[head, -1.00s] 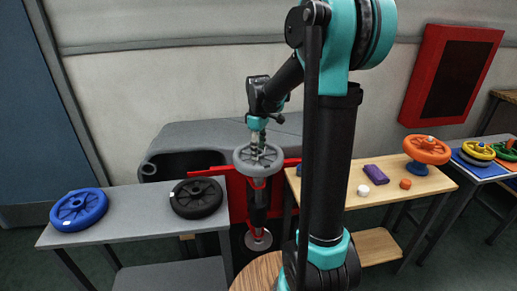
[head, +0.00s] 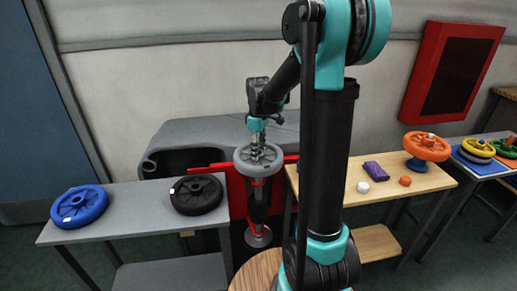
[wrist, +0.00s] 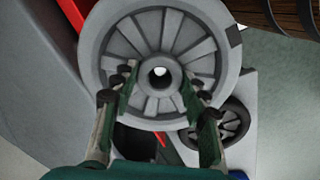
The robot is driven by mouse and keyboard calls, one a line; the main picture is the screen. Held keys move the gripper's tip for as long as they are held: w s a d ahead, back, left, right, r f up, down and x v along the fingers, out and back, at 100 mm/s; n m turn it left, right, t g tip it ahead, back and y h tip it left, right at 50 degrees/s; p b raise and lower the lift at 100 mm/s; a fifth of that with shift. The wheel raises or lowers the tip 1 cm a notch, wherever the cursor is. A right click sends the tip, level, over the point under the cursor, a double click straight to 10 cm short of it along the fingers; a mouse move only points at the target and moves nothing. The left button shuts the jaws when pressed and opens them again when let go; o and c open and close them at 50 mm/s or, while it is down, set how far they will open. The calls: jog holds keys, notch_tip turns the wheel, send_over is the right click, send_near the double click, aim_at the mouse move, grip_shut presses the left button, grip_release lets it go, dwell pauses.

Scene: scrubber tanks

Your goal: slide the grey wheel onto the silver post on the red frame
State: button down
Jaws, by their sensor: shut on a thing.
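The grey wheel (head: 246,165) is at the red frame (head: 237,192), its spoked face up toward my gripper (head: 258,147). In the wrist view my gripper (wrist: 160,92) has its fingers on the wheel's (wrist: 215,25) hub area, on both sides of the centre hole, and is shut on it. A small bright spot shows in the hole. I cannot tell whether it is the silver post's tip or something beyond. The post is otherwise hidden by the wheel, so I cannot tell whether the wheel is around it or above it.
A grey table on the left holds a blue wheel (head: 79,207) and a black wheel (head: 197,194). A wooden table on the right holds an orange wheel (head: 427,147), a purple block (head: 375,171) and small pieces. A grey curved housing (head: 210,137) stands behind the frame.

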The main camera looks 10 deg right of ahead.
jog(key=shift+f, duration=2.6)
dwell(5.4)
